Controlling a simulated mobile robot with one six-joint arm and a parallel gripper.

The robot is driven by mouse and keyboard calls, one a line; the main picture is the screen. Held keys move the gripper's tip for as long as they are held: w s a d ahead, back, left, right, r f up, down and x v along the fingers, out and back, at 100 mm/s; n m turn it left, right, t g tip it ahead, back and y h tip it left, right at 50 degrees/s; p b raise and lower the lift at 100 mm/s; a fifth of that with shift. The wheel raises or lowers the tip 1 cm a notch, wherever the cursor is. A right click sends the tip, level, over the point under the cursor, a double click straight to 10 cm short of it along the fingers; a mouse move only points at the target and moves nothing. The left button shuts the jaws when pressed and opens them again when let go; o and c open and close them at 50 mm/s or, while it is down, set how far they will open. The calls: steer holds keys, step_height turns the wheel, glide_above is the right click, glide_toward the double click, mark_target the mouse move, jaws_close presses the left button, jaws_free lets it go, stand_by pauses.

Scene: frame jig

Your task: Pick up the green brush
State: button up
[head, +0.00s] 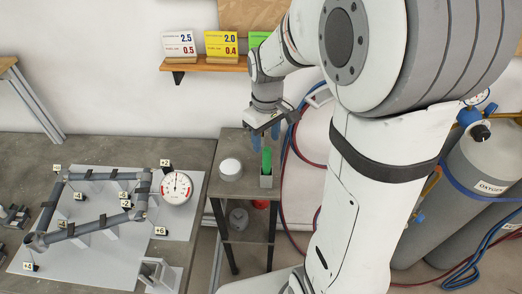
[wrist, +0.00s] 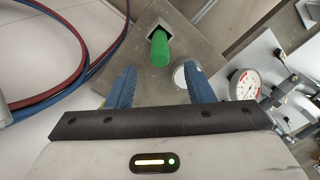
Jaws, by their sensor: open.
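The green brush (head: 266,160) stands upright in a small square grey holder (head: 266,181) on a small side table. In the wrist view the brush (wrist: 159,49) shows as a green cylinder rising from the holder (wrist: 164,29), ahead of and between the blue fingertips. My gripper (head: 265,141) is above the table, close over the brush. In the wrist view my gripper (wrist: 161,88) has its two blue fingers spread wide apart with nothing between them. The brush's lower end is hidden inside the holder.
A white round container (head: 230,169) stands left of the holder; it lies close beside the right finger in the wrist view. The workbench (head: 190,148) with the tube frame and dial gauge (head: 177,187) is to the left. Red and blue hoses (head: 290,150) hang behind right.

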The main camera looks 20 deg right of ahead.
mark_target(267, 148)
step_height(267, 148, down, 7)
steer(key=shift+s+d+r+p, duration=0.1)
steer(key=shift+s+p, duration=0.05)
steer(key=shift+p, duration=0.4)
steer(key=shift+c, duration=0.6)
jaws_close()
